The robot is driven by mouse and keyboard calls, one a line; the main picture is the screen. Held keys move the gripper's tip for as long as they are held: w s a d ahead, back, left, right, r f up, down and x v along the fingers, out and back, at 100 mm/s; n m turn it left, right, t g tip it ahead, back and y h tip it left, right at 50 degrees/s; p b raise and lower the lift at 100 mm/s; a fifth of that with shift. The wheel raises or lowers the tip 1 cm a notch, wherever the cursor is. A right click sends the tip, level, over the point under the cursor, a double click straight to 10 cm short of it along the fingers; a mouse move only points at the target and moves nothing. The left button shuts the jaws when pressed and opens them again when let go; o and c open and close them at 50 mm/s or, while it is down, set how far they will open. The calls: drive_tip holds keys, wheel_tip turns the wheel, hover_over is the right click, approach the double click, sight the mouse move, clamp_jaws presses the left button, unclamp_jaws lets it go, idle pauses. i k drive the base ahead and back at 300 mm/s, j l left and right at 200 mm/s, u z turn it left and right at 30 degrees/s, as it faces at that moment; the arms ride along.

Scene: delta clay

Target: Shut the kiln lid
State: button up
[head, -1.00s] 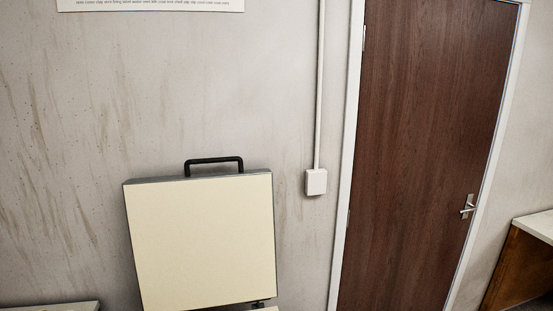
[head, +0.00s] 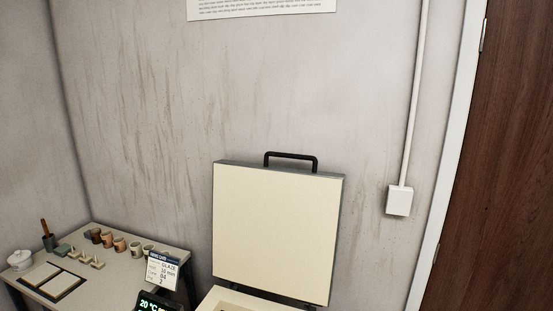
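The kiln lid (head: 277,233) stands open and upright in the head view, a cream square panel with a grey edge. A black handle (head: 291,156) sits on its top edge. The kiln body (head: 230,298) shows only as a pale rim at the bottom of the picture, below the lid. My gripper is not in view.
A table (head: 100,295) at the left holds several small cups (head: 119,244), a white lidded pot (head: 20,259) and a dark-framed board (head: 48,281). A sign (head: 163,270) and a lit display (head: 155,303) stand beside the kiln. A brown door (head: 505,170) is at the right.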

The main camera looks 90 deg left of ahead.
sight(275, 229)
drive_tip(key=i+j+u, duration=0.2)
drive_tip(key=u, duration=0.2)
drive_tip(key=i+j+u, duration=0.1)
drive_tip(key=i+u, duration=0.2)
drive_tip(key=u, duration=0.15)
drive_tip(key=i+u, duration=0.25)
drive_tip(key=u, duration=0.15)
drive_tip(key=i+u, duration=0.25)
drive_tip(key=u, duration=0.2)
drive_tip(key=i+l+u, duration=0.25)
drive_tip(key=u, duration=0.15)
drive_tip(key=i+l+u, duration=0.2)
drive_tip(key=u, duration=0.2)
drive_tip(key=i+u, duration=0.2)
drive_tip(key=u, duration=0.25)
drive_tip(key=i+u, duration=0.2)
drive_tip(key=u, duration=0.3)
drive_tip(key=i+u, duration=0.2)
drive_tip(key=u, duration=0.25)
drive_tip(key=i+l+u, duration=0.15)
drive_tip(key=u, duration=0.3)
drive_tip(key=i+l+u, duration=0.2)
drive_tip(key=u, duration=0.3)
